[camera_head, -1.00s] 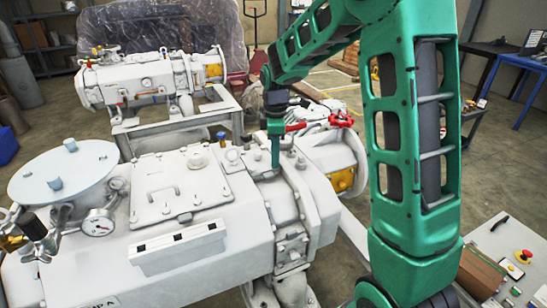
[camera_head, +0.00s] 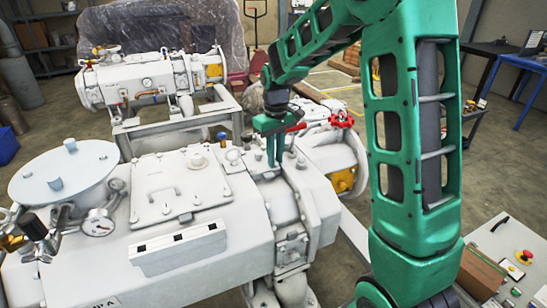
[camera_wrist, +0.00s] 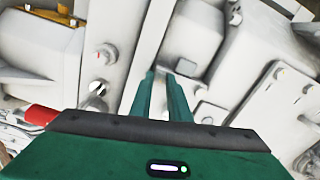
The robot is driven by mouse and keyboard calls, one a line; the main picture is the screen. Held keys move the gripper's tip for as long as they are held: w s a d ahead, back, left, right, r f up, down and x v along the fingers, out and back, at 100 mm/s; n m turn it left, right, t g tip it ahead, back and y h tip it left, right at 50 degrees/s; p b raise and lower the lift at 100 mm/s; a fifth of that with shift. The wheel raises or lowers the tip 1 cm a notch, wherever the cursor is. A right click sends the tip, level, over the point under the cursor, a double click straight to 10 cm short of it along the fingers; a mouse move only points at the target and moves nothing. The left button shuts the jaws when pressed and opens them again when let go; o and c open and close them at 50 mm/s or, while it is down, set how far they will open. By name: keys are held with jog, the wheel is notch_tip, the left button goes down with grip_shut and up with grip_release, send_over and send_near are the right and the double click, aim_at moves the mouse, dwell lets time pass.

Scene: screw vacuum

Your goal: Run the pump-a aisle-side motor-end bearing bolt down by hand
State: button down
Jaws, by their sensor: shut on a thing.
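Pump A (camera_head: 215,250) is the large pale grey machine in the foreground, with partial lettering on its lower left side. My gripper (camera_head: 275,163) points straight down onto the top of its bearing housing, near the motor end. Both green fingers show, with a narrow gap between them. In the wrist view my gripper (camera_wrist: 161,74) reaches down to the pale housing (camera_wrist: 125,35), its tips close together. The fingers are shut on the bearing bolt, which is mostly hidden between the tips.
A red valve handle (camera_head: 341,121) stands right of my gripper. A lidded round tank with a gauge (camera_head: 98,223) is at the left. A second pump (camera_head: 150,80) stands behind. A bench with a red stop button (camera_head: 523,256) is at lower right.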

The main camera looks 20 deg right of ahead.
jog(key=m, duration=0.6)
jog(key=shift+w+r+m, duration=0.15)
jog(key=shift+m, duration=0.15)
jog(key=m, duration=1.1)
jog(key=shift+m, duration=0.3)
jog(key=m, duration=0.5)
jog(key=shift+a, duration=0.1)
jog(key=shift+m, duration=0.3)
jog(key=c, duration=1.8)
grip_release()
jog(key=shift+c, duration=0.2)
jog(key=shift+o, duration=0.9)
